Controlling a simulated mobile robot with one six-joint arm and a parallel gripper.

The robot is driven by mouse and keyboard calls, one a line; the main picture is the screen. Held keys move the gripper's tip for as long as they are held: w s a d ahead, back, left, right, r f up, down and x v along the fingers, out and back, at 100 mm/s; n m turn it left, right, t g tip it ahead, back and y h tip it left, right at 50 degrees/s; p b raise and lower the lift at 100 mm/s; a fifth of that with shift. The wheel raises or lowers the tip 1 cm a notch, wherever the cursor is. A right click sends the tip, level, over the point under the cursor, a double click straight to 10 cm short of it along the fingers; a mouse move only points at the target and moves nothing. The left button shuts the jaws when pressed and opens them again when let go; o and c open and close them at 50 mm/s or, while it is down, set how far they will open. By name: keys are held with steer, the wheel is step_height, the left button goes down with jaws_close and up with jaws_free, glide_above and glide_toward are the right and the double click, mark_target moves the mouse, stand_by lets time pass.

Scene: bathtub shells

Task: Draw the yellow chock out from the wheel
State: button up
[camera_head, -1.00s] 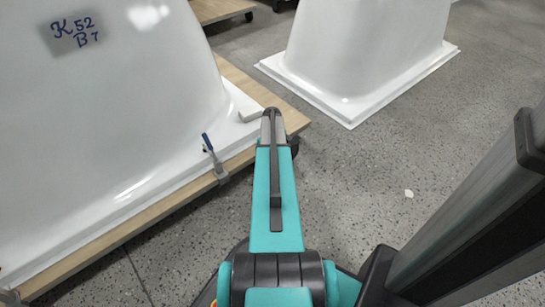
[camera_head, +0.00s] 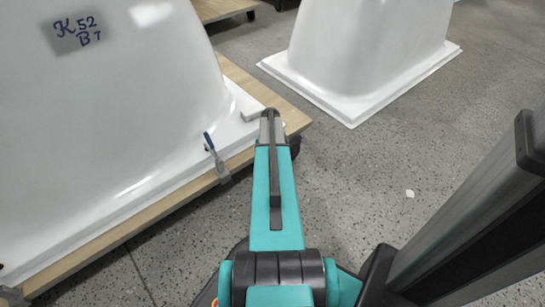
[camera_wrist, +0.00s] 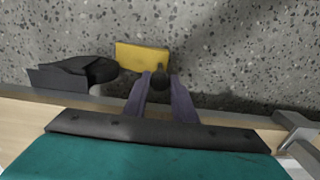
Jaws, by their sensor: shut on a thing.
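The yellow chock (camera_wrist: 142,58) lies on the speckled floor in the wrist view, just right of the dark wheel (camera_wrist: 92,70). Their edges meet in the picture; I cannot tell whether they touch. A round black knob (camera_wrist: 160,80) stands at the chock's near right corner. My gripper (camera_wrist: 161,79) is shut on this knob, one finger on each side. In the head view my arm hides the gripper and the chock.
A white tub shell (camera_head: 130,110) rests on a wooden board (camera_head: 165,205) at left, with a blue-handled clamp (camera_head: 217,162) at its edge. A second shell (camera_head: 365,50) stands at the back.

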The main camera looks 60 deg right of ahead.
steer(key=shift+w+a+r+p, duration=0.1)
steer(key=shift+w+a+p, duration=0.15)
steer(key=shift+a, duration=0.65)
steer(key=shift+w+a+p, duration=0.2)
steer(key=shift+w+a, duration=0.1)
steer(key=shift+a, duration=0.55)
steer(key=shift+w+a+r+p, duration=0.1)
steer(key=shift+w+a+p, duration=0.15)
steer(key=shift+a, duration=0.65)
steer(key=shift+r, duration=0.1)
steer(key=shift+r+p, duration=2)
steer(key=shift+r, duration=0.9)
